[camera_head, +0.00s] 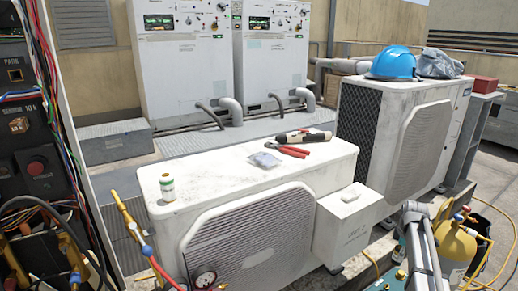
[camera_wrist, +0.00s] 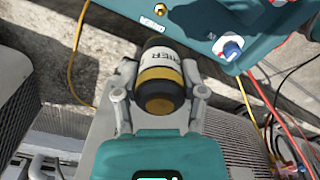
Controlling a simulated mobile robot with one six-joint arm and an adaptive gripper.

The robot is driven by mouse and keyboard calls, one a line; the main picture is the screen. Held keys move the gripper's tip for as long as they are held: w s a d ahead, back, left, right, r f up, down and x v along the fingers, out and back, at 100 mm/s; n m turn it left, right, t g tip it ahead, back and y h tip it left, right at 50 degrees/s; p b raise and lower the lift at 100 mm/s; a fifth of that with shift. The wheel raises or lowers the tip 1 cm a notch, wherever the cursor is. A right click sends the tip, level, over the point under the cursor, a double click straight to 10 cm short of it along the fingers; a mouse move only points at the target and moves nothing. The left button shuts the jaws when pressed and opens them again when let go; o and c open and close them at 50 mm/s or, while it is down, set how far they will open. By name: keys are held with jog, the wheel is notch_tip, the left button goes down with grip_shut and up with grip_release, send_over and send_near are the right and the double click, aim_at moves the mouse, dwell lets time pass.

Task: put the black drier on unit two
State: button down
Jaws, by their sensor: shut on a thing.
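In the wrist view, my gripper (camera_wrist: 160,75) is shut on the black drier (camera_wrist: 157,62), a dark cylinder with gold bands and a white label band. One finger lies on each side of it. A white condenser unit (camera_head: 185,222) stands in front in the head view, with a side box (camera_head: 345,222) whose small lettering I cannot read surely. A second condenser (camera_head: 355,123) stands behind it to the right. I cannot tell surely which is unit two. The drier and gripper fingers are not clearly visible in the head view.
The front unit's top holds a small white-green can (camera_head: 167,188), a clear bag (camera_head: 264,159), red-handled pliers (camera_head: 290,151) and a cream-black tool (camera_head: 305,136). A blue hard hat (camera_head: 393,63) and grey cloth (camera_head: 440,63) occupy the rear unit. A yellow cylinder (camera_head: 456,250) stands at lower right.

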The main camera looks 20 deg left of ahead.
jog(key=shift+r+p, duration=1.2)
jog(key=shift+r, duration=0.55)
